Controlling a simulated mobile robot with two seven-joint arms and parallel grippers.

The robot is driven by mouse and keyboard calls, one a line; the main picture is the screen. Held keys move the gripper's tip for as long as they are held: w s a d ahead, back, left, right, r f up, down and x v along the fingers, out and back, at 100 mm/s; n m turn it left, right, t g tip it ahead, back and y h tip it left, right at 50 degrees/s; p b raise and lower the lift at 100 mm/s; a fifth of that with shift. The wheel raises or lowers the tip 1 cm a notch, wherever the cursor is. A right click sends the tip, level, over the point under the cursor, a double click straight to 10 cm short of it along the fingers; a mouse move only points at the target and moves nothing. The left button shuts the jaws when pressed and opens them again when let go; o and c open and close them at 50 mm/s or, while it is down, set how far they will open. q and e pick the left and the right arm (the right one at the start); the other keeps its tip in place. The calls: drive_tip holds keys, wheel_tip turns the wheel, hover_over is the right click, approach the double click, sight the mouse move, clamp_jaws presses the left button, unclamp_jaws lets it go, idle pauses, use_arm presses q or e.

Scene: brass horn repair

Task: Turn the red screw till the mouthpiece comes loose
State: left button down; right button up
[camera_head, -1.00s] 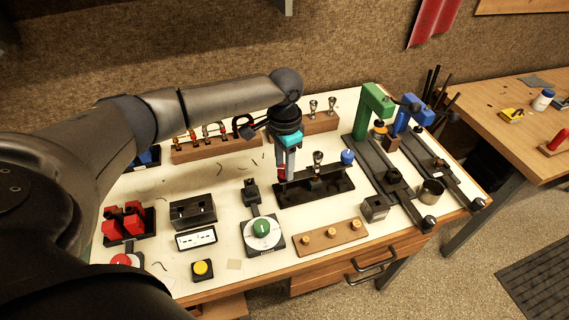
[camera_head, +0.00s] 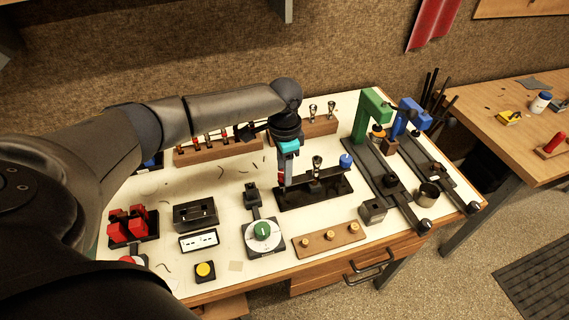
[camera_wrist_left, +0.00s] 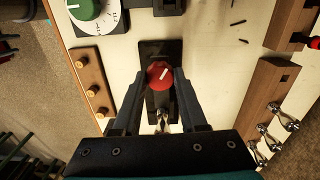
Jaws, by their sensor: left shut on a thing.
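The red screw (camera_wrist_left: 160,75) sits between the fingertips of my left gripper (camera_wrist_left: 160,82) in the left wrist view, with a light mark on its top. My left gripper (camera_head: 284,178) points down at the left end of the black fixture (camera_head: 336,188) in the head view, and is shut on the red screw. The mouthpiece (camera_head: 317,161) stands silvery and upright in the middle of that fixture, and its metal also shows in the left wrist view (camera_wrist_left: 161,118). A blue knob (camera_head: 346,160) is on the fixture's right end. My right gripper does not show.
A green dial (camera_head: 262,231) stands in front of the fixture, and a wooden block with brass pegs (camera_head: 328,240) lies front right. Green (camera_head: 371,108) and blue (camera_head: 410,113) presses stand to the right. A wooden rack (camera_head: 217,149) is behind.

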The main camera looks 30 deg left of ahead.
use_arm(q)
drive_tip(key=m+p, duration=0.2)
drive_tip(key=shift+r+m, duration=0.2)
drive_tip(key=shift+m, duration=0.2)
drive_tip(key=m+p, duration=0.1)
drive_tip(key=m, duration=0.1)
drive_tip(key=shift+m+p, duration=0.3)
drive_tip(key=shift+m, duration=0.1)
drive_tip(key=m+p, duration=0.1)
drive_tip(key=m, duration=0.2)
drive_tip(key=shift+f+m, duration=0.1)
drive_tip(key=shift+m, duration=0.2)
drive_tip(key=m, duration=1.2)
drive_tip(key=shift+d+m, duration=0.1)
drive_tip(key=shift+m, duration=0.2)
drive_tip(key=m, duration=0.4)
drive_tip(key=shift+f+b, duration=0.1)
drive_tip(key=shift+b, duration=0.2)
drive_tip(key=m, duration=0.4)
drive_tip(key=shift+m+b, duration=0.3)
